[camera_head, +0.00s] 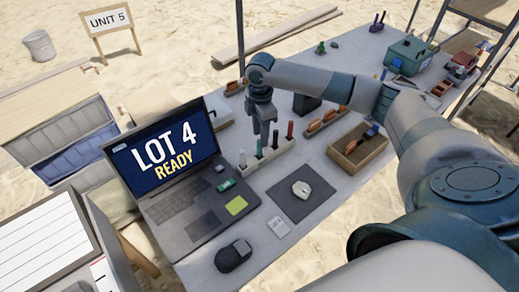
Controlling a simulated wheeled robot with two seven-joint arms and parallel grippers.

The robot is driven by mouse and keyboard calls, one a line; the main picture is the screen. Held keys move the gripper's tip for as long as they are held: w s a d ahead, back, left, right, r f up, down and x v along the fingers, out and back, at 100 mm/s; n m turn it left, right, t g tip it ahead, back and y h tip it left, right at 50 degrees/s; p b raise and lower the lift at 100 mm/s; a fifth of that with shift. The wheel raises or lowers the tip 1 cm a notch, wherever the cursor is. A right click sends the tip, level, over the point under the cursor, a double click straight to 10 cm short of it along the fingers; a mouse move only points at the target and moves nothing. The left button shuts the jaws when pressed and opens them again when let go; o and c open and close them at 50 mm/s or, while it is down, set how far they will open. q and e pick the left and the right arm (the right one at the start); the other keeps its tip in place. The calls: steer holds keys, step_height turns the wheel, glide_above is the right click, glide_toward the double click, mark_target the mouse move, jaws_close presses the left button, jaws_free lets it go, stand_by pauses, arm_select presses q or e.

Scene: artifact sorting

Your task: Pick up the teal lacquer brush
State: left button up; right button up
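A pale rack (268,157) stands right of the laptop and holds several upright sticks. A dark green or teal stick (290,129) stands at its right end and may be the teal lacquer brush; it is too small to be sure. A red-tipped stick (275,139) and a white one (243,158) stand in the same rack. My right gripper (264,131) points down above the middle of the rack, left of the teal stick. Its fingers partly cover the rack's middle, and their gap is too small to read. My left gripper is out of view.
A laptop (185,208) reading "LOT 4 READY" stands at the left. A green box (408,56) is at the far end.

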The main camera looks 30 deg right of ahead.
mark_target(260, 153)
steer(key=shift+f, duration=0.1)
steer(key=shift+s+a+f+p, duration=0.15)
steer(key=shift+f+p, duration=0.1)
steer(key=shift+p, duration=0.1)
steer(key=f, duration=0.1)
steer(key=f+p, duration=0.1)
steer(key=f, duration=0.2)
steer(key=shift+s+a, duration=0.25)
steer(key=shift+f, duration=0.25)
steer(key=shift+c, duration=0.6)
jaws_close()
